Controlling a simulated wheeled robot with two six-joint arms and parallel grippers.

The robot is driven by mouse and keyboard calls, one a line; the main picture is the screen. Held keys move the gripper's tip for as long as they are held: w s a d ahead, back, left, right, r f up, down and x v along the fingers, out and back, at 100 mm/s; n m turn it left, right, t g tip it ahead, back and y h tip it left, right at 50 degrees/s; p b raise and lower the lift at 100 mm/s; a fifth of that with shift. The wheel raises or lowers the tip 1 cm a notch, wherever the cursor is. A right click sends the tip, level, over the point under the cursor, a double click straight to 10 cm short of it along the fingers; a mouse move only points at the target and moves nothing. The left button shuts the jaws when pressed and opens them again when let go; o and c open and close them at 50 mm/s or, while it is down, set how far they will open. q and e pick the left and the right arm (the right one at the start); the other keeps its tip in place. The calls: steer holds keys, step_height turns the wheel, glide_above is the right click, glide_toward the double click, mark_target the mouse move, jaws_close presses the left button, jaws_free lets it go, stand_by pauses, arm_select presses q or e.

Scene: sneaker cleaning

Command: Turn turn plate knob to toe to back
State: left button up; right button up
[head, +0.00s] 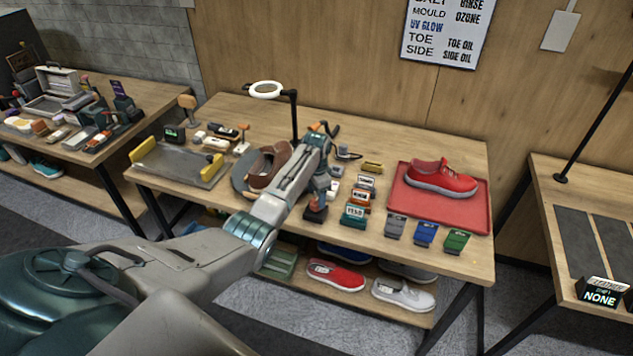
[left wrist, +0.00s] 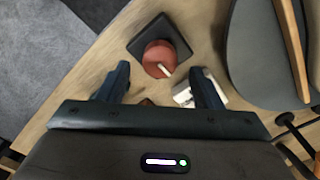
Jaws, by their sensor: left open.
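The turn plate knob (left wrist: 158,56) is a round red knob with a white pointer mark on a black square base, seen in the left wrist view. In the head view its dark base (head: 315,215) sits near the table's front edge, partly hidden by my gripper. My left gripper (left wrist: 160,80) is open, its two fingers apart on either side of the knob's near side, with nothing held. The grey round turn plate (head: 241,180) lies left of my forearm with a brown shoe (head: 268,164) on it; its edge also shows in the wrist view (left wrist: 248,50). No position labels are readable.
A ring lamp (head: 266,90) stands behind the turn plate. Several small labelled blocks (head: 355,214) stand right of the knob, before a red tray (head: 473,215) with a red sneaker (head: 440,179). A grey tray (head: 180,168) with yellow ends is at the left.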

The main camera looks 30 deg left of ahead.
mark_target(316, 201)
arm_select(q)
step_height(316, 201, up, 8)
steer(key=b, duration=0.2)
stand_by(0.5)
